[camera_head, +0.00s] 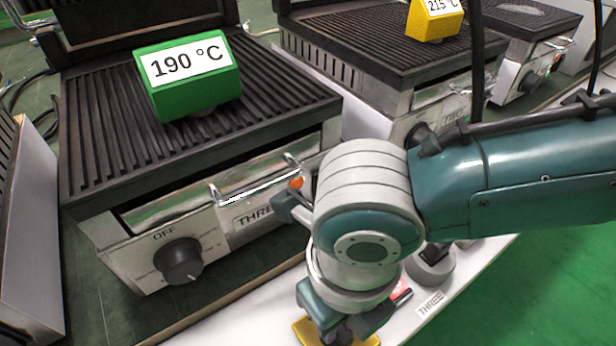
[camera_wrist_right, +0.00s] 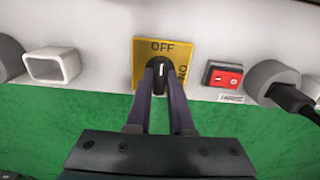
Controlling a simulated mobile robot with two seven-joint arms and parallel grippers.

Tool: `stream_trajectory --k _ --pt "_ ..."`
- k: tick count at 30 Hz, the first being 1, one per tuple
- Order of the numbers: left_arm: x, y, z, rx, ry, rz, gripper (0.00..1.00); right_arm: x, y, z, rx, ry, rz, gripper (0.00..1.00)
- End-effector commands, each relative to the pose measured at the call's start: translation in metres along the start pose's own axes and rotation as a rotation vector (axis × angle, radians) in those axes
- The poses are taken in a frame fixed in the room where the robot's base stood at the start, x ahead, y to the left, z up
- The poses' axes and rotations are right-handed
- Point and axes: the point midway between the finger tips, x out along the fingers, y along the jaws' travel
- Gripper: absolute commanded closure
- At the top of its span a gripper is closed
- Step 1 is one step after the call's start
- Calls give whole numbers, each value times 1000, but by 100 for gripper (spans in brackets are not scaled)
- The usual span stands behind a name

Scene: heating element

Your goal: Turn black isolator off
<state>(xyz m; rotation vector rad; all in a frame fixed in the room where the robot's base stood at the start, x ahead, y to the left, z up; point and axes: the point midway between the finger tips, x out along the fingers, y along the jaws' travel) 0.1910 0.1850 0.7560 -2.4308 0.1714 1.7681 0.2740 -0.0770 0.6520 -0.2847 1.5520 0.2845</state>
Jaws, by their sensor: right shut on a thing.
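The black isolator knob (camera_wrist_right: 160,71) sits on a yellow plate (camera_wrist_right: 173,48) marked OFF at the top and ON at the right side in the right wrist view. The white mark on the knob looks upright, pointing toward OFF. My right gripper (camera_wrist_right: 160,80) is shut on the knob, one finger on each side. In the head view, my right gripper (camera_head: 342,322) reaches down to the yellow plate (camera_head: 308,334) at the bottom edge, and my arm hides the knob. My left gripper is not in view.
A red switch (camera_wrist_right: 224,78) and a black plug (camera_wrist_right: 290,98) sit right of the isolator, and a white socket (camera_wrist_right: 52,66) sits left. A grill (camera_head: 190,140) carries a green 190 °C block (camera_head: 190,90) and a black dial (camera_head: 179,262). Green floor (camera_head: 560,280) is clear.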

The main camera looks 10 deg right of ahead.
Motion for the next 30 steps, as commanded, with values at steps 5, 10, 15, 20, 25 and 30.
stream_trajectory --k 5,10,15,20,25,30 --pt "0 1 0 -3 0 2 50 -1 1 0 -4 0 1 100" --pt "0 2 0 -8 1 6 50 -1 1 0 -4 0 1 73" --pt "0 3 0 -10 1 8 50 0 0 0 -2 0 1 54" --pt "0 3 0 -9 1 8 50 0 0 0 -1 0 0 50" --pt "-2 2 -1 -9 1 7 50 -4 0 0 -1 -1 0 50" --pt "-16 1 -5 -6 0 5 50 -32 0 1 -2 -3 2 50"
